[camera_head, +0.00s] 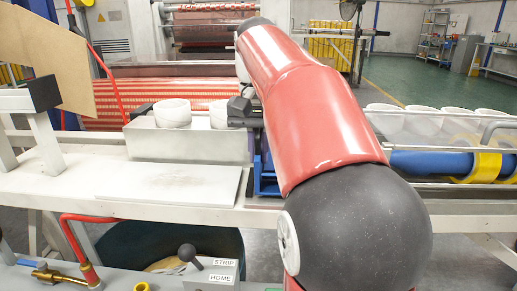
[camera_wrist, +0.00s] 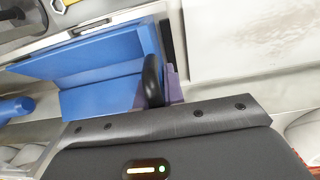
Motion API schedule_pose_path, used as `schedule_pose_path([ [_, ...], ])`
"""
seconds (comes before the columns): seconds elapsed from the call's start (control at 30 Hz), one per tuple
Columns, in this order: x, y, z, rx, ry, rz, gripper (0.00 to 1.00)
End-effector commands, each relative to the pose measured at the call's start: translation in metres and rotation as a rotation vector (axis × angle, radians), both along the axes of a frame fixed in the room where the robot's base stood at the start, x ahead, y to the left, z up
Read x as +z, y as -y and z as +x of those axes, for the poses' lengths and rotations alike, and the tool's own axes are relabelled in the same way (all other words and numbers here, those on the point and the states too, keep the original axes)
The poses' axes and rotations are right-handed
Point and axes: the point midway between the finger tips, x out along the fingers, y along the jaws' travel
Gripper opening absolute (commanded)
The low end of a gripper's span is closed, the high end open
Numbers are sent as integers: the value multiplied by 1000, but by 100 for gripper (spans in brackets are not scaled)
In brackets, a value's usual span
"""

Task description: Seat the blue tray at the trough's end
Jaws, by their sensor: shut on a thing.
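The blue tray (camera_wrist: 95,62) fills the upper left of the wrist view, with its inside and a raised wall visible. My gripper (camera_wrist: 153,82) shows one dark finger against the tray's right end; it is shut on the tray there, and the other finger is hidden. The clear trough (camera_head: 412,131) with white rolls lies to the right of my arm. My arm hides the trough's near end, so I cannot tell whether the tray touches it.
A grey block (camera_head: 185,147) with white rolls (camera_head: 173,113) stands left of my arm, behind a flat pale plate (camera_head: 170,184). A blue tube with yellow bands (camera_head: 485,166) runs below the trough. A control box with a lever (camera_head: 210,273) is at the front.

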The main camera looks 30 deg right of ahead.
Motion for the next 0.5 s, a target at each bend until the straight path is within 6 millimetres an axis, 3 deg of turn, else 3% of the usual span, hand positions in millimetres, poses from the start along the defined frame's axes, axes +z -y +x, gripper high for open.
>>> schedule_pose_path([
  [0.37,-2,0,1,0,-1,1,0],
  [0.4,-2,0,1,0,-1,1,12],
  [0.5,-2,0,1,0,-1,1,25],
])
